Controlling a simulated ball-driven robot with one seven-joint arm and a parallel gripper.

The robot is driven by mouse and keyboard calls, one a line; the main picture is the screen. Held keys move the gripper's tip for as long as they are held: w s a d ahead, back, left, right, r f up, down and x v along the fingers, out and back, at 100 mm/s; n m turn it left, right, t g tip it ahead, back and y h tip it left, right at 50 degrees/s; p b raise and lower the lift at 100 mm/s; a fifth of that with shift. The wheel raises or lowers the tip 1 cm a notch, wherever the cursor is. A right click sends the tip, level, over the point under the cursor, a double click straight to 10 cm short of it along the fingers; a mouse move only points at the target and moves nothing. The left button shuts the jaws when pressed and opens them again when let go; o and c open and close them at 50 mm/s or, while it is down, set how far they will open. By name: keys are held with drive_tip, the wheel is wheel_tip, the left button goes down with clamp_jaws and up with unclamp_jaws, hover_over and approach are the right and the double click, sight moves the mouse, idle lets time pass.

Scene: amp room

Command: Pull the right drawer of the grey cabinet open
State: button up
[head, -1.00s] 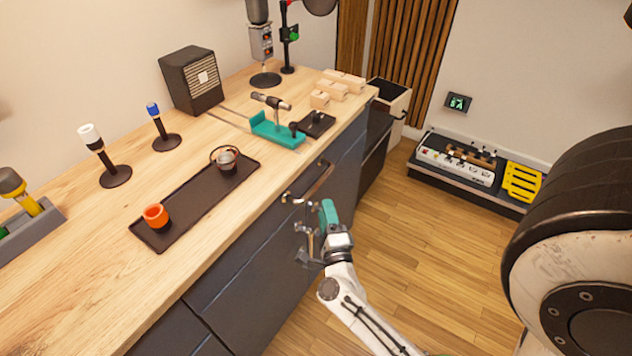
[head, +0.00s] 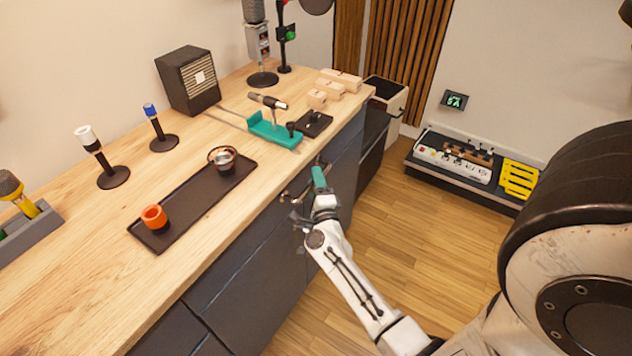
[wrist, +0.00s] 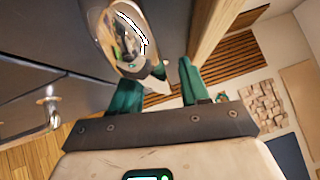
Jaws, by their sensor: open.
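The grey cabinet (head: 232,290) stands under a wooden worktop. Its right drawer (head: 245,252) looks shut, its front flush with the cabinet. The drawer's curved metal handle (head: 287,194) is partly hidden by my gripper in the head view. My gripper (head: 309,196) is at the handle, with its teal fingers apart. In the wrist view, my gripper (wrist: 162,88) is open, and a shiny metal handle (wrist: 122,38) reaches down toward the gap between the fingers. I cannot tell whether the fingers touch it.
On the worktop are a dark tray (head: 180,218) with an orange cup (head: 154,217) and a glass (head: 222,158), a teal stand (head: 272,130) and wooden blocks (head: 338,80). Another metal fitting (wrist: 48,105) shows in the wrist view. The floor (head: 425,240) to the right is clear.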

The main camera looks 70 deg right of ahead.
drive_tip(key=shift+c, duration=0.3)
clamp_jaws()
drive_tip(key=shift+s, duration=0.1)
